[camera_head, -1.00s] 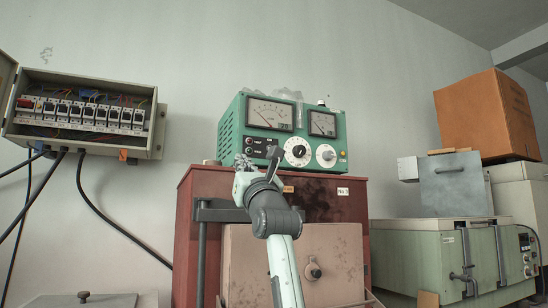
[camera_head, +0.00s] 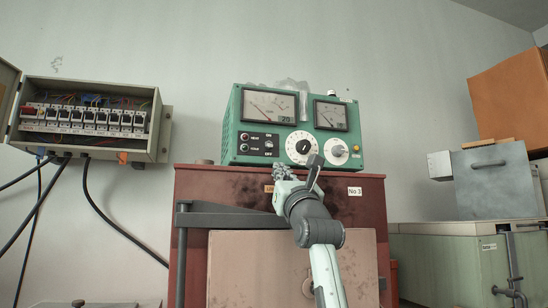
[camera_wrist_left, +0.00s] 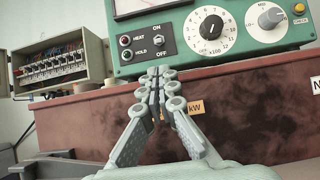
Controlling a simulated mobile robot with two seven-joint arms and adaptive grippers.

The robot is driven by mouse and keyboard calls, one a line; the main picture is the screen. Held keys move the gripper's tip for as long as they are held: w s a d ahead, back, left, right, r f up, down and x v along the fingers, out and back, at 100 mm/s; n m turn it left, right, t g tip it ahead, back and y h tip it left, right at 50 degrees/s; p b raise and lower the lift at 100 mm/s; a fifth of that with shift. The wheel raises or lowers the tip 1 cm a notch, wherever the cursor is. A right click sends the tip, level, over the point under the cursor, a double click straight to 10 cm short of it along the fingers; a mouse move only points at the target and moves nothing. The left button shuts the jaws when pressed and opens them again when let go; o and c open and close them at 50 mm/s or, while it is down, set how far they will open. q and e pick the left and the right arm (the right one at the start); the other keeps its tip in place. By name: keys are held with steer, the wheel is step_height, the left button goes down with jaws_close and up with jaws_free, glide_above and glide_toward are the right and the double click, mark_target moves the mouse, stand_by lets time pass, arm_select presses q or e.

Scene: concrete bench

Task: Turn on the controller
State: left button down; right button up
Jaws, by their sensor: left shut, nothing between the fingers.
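The controller is a green box (camera_head: 243,160) with two meters on top of the red furnace cabinet. Its small ON/OFF toggle switch (camera_head: 268,145) sits on the lower left of the panel, beside the HEAT and HOLD indicators. In the left wrist view the switch (camera_wrist_left: 157,38) is just above my fingertips, with a gap between; which way its lever points is hard to tell. My left gripper (camera_head: 279,171) is in front of the cabinet's top edge, below the panel. In the left wrist view its fingers (camera_wrist_left: 158,73) are shut together and empty. My right gripper is not in view.
A black-and-white dial (camera_head: 302,147) and a grey knob (camera_head: 338,151) lie right of the switch. The red cabinet (camera_head: 225,182) has a dark hinge bar (camera_head: 220,218). An open breaker box (camera_head: 85,117) hangs left; a pale green unit (camera_head: 450,255) stands right.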

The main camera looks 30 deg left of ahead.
mark_target(270, 145)
arm_select(q)
steer(key=shift+w+a+r, duration=0.1)
steer(key=shift+a+r, duration=0.05)
steer(key=p+x, duration=0.2)
steer(key=x, duration=0.7)
steer(key=shift+w+a+r+p, duration=0.1)
steer(key=shift+w+a+p, duration=0.05)
steer(key=shift+w+p, duration=0.15)
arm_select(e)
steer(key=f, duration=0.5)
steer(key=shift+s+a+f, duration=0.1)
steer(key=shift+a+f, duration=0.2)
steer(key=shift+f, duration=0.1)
arm_select(q)
steer(key=shift+s, duration=0.2)
